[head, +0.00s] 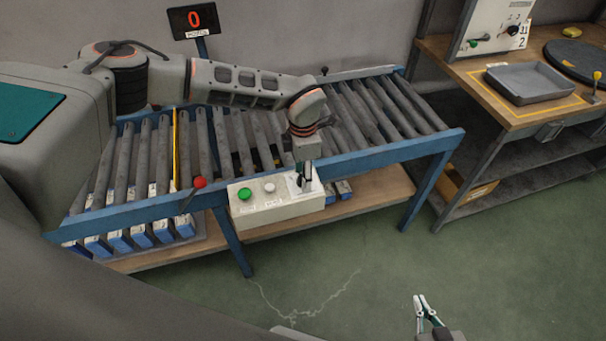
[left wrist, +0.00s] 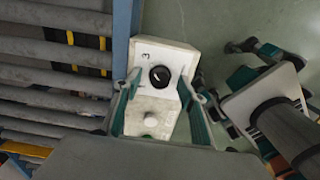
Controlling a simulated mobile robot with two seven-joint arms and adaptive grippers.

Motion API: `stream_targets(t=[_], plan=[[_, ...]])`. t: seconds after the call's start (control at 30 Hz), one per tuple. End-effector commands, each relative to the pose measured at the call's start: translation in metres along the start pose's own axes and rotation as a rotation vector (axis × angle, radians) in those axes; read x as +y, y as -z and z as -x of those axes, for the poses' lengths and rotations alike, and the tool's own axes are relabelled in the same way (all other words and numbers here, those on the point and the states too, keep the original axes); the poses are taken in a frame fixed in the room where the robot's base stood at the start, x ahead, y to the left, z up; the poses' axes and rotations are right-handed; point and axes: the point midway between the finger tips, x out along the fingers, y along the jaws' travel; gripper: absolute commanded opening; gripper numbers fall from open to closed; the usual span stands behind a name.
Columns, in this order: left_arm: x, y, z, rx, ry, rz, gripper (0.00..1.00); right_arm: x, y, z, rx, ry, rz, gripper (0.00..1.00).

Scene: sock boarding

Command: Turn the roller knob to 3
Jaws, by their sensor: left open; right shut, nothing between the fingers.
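The black round roller knob (left wrist: 159,76) sits on the white control box (head: 275,208) on the front rail of the roller conveyor. In the left wrist view, printed marks lie beside it, one looking like a 3; its pointer setting is too small to tell. My left gripper (head: 304,181) points down over the right end of the box. In the left wrist view its open fingers (left wrist: 160,88) stand on both sides of the knob, with gaps; contact is not visible. My right gripper (head: 426,310) is shut and empty, low over the floor, far from the box.
The box also has a green button (head: 244,194) and a white button (head: 269,187). A red-tipped lever (head: 200,182) stands left of it. A display (head: 194,19) behind the conveyor reads 0. A bench with a grey tray (head: 528,82) stands at right. The floor in front is clear.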

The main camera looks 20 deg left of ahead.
Motion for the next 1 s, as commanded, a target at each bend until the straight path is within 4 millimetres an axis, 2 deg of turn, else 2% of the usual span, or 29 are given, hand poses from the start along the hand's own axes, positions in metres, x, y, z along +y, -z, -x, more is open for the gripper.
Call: stream_targets(t=[0.17,0.4,0.6,0.8,1.0], plan=[[0.002,-0.001,0.028,-0.003,-0.003,0.0,0.41,-0.001,0.002,0.0,0.003,0.0,-0.002,0.0],[0.001,0.0,0.077,-0.003,-0.003,0.0,0.41,-0.001,0.002,0.0,0.004,0.001,-0.003,0.0],[0.001,0.0,0.105,-0.001,-0.002,0.0,0.41,-0.001,0.002,0.0,0.004,0.001,-0.003,0.0],[0.0,0.0,0.115,0.0,0.0,-0.001,0.41,-0.001,0.003,0.0,0.005,0.001,-0.003,0.0],[0.0,0.0,0.116,0.0,0.0,0.0,0.41,-0.001,0.003,0.0,0.005,0.001,-0.004,0.0]])
